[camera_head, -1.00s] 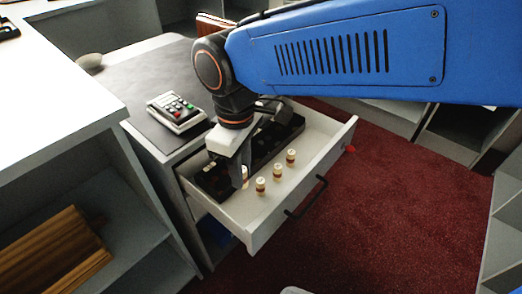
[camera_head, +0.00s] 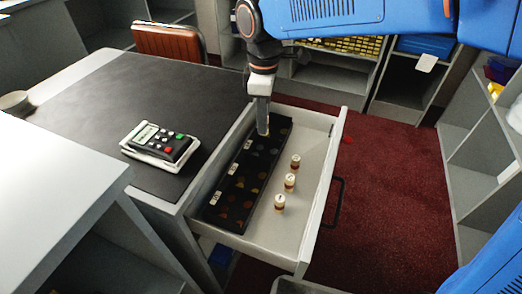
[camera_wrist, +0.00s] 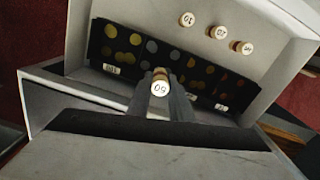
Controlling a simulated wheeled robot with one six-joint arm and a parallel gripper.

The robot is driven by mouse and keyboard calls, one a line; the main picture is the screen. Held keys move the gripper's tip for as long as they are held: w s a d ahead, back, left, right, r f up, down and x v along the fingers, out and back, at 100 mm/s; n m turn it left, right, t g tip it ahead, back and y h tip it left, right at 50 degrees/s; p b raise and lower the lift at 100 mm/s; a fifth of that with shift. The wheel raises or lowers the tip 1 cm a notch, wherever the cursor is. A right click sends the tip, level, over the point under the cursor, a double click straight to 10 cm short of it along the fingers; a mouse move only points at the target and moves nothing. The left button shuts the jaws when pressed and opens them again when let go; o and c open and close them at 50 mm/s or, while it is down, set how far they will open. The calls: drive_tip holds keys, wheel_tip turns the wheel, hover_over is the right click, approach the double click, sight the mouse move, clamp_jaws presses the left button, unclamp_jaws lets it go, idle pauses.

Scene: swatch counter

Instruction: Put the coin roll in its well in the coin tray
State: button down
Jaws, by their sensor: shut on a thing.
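My gripper (camera_head: 263,115) is shut on a pale coin roll, whose round end marked 50 (camera_wrist: 160,88) faces the wrist camera between the fingers. The black coin tray (camera_head: 239,178) lies in the open drawer, with rows of coins and small white labels along one side; it also shows in the wrist view (camera_wrist: 97,45). In the head view the gripper is over the far end of the tray; its exact height and the target well are unclear. In the wrist view the roll overlaps the tray's labelled edge, and the fingers hide part of the tray.
Three other coin rolls, near (camera_head: 279,203), middle (camera_head: 290,182) and far (camera_head: 295,161), stand on the drawer floor beside the tray. The drawer (camera_head: 322,193) has raised walls. A card terminal (camera_head: 160,144) sits on the dark mat left. A brown chair (camera_head: 168,42) stands behind.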

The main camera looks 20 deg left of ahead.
drive_tip(key=shift+f, duration=4.75)
drive_tip(key=shift+f, duration=0.15)
drive_tip(key=c, duration=1.6)
unclamp_jaws()
drive_tip(key=shift+c, duration=0.2)
drive_tip(key=shift+o, duration=0.3)
wheel_tip(320, 180, up, 12)
drive_tip(key=shift+r, duration=0.2)
